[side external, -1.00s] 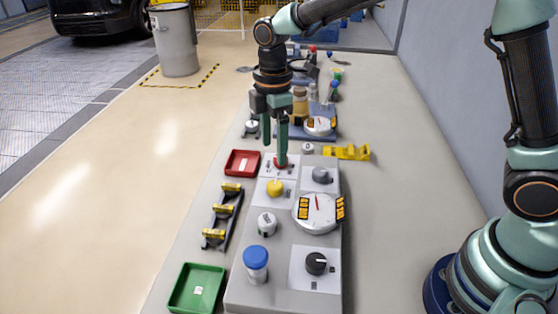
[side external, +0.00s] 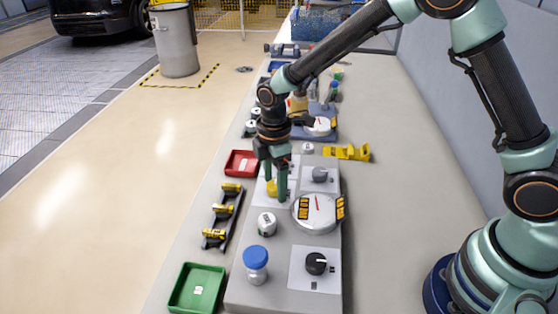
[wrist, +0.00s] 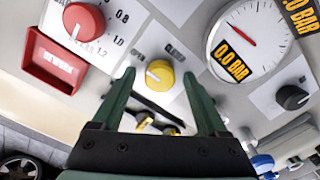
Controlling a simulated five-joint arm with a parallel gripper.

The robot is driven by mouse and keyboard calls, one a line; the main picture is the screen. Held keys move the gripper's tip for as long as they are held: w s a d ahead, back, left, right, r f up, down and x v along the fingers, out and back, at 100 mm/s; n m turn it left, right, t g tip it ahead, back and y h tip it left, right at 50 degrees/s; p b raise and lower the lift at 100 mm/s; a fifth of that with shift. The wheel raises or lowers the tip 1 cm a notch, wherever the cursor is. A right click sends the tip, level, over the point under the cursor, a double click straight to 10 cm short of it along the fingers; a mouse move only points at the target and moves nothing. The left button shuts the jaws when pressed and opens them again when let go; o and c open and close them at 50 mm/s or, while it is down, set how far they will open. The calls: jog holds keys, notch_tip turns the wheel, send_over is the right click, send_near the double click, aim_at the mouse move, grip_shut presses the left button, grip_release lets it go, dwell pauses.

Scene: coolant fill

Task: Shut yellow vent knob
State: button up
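The yellow vent knob (wrist: 159,74) sits on a white plate on the grey panel. In the wrist view its pale pointer mark faces left, and it shows between and just beyond my fingertips. In the side view the yellow knob (side external: 271,188) is partly hidden behind my fingers. My gripper (side external: 274,192) points down over it with the fingers apart. In the wrist view my gripper (wrist: 159,76) is open with nothing clamped. I cannot tell whether either finger touches the knob.
A red knob (wrist: 84,22) and red tray (wrist: 52,62) lie to the left in the wrist view. A round gauge (side external: 317,212), white cap (side external: 267,224), blue-capped bottle (side external: 256,262) and black knob (side external: 316,263) stand nearby. A green tray (side external: 197,288) is at front left.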

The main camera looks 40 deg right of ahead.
grip_shut()
jog(key=shift+m, duration=0.4)
jog(key=m, duration=0.3)
jog(key=shift+m, duration=0.3)
jog(key=m, duration=0.4)
jog(key=shift+m, duration=0.3)
jog(key=m, duration=0.4)
jog(key=shift+r, duration=0.1)
jog(key=shift+m, duration=2.5)
